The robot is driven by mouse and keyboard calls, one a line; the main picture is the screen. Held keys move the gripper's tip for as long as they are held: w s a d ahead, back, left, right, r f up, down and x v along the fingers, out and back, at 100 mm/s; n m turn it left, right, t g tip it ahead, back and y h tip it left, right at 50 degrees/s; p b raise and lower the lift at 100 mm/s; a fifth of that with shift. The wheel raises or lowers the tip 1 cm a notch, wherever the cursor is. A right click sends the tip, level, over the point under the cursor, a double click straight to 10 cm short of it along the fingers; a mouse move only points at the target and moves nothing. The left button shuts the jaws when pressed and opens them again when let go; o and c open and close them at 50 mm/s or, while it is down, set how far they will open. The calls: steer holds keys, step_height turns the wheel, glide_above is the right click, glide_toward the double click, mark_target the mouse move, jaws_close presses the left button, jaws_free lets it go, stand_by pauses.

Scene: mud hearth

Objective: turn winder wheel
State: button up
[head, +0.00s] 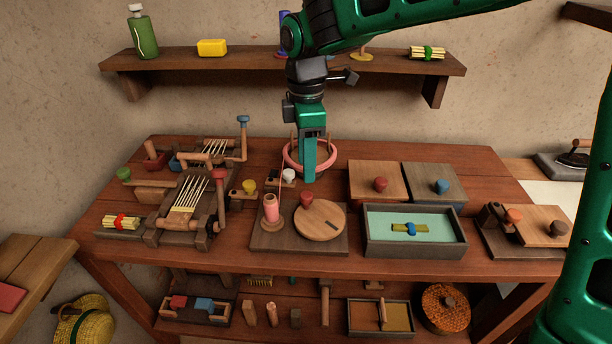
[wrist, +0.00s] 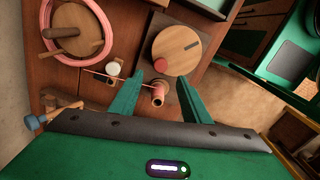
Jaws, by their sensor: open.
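The winder wheel (head: 322,222) is a round, light wooden disc with a dark slot. It lies flat on a dark base board on the bench, and shows at the top of the wrist view (wrist: 183,45). A red knob (head: 307,198) stands near its edge, also seen in the wrist view (wrist: 160,64). A pink thread spool (head: 270,208) stands upright left of the wheel. My gripper (head: 309,180) points down, appearing behind and above the knob.
A pink yarn ring (head: 296,164) lies behind my gripper, and a white knob (head: 289,175) stands left of it. A teal-lined tray (head: 372,248) sits right of the wheel, with lidded boxes (head: 362,184) behind. A small loom (head: 187,212) stands left.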

step_height(320, 180, up, 2)
steer(key=shift+r, duration=0.15)
stand_by(0.5)
